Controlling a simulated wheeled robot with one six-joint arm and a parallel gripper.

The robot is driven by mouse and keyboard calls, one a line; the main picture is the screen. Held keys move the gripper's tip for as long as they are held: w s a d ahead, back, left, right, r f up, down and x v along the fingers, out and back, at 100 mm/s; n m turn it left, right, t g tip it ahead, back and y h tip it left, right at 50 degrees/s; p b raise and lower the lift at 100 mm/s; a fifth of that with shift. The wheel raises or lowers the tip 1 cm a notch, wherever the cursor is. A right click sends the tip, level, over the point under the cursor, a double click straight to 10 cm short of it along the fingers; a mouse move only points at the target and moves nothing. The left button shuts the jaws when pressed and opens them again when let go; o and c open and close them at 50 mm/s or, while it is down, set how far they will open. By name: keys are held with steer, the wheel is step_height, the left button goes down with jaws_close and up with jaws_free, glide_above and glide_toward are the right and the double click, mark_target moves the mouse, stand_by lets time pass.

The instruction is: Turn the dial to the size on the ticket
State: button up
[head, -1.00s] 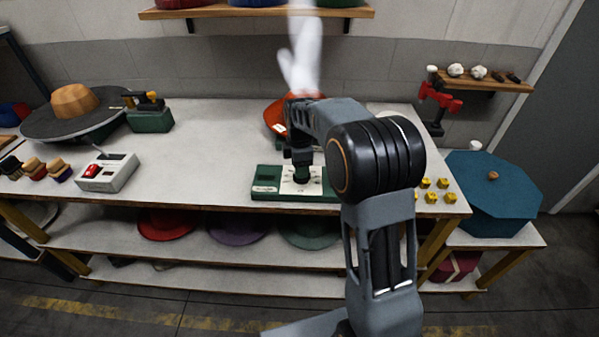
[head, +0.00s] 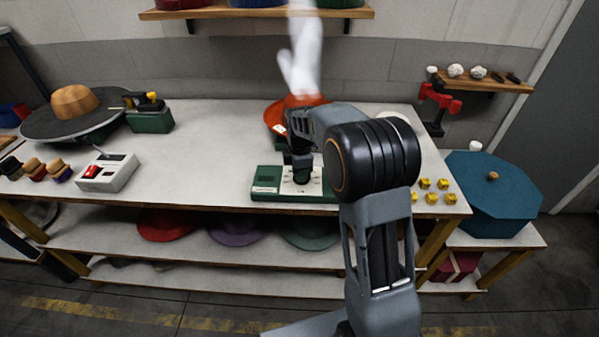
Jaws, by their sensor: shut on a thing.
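The dial (head: 301,176) is a dark knob on a white plate of a green box (head: 266,178) near the table's front edge. My gripper (head: 300,165) points down from above and is shut on the dial; its fingers and arm hide much of the knob. The dial's marks are too small to read. A small white ticket (head: 279,129) shows on the orange-red hat (head: 277,112) behind the gripper; its writing is too small to read. My arm hides part of the hat.
A white box with a red switch (head: 108,172) and several small hat-shaped blocks stand at the left. A wide grey disc (head: 70,126) bears a wooden hat block. Several yellow cubes (head: 432,190) lie at the right. The table between dial and switch box is clear.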

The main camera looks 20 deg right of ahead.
jaws_close()
steer(key=shift+m, duration=0.3)
steer(key=m, duration=0.2)
steer(key=shift+r+m+p, duration=0.1)
steer(key=shift+m+p, duration=0.3)
steer(key=m, duration=0.5)
steer(key=shift+w+d+m+p, duration=0.1)
steer(key=shift+w+m+p, duration=0.1)
steer(key=shift+m+p, duration=0.15)
steer(key=m, duration=0.4)
steer(key=shift+d, duration=0.1)
steer(key=m+p, duration=0.1)
steer(key=m, duration=0.4)
steer(key=shift+d, duration=0.1)
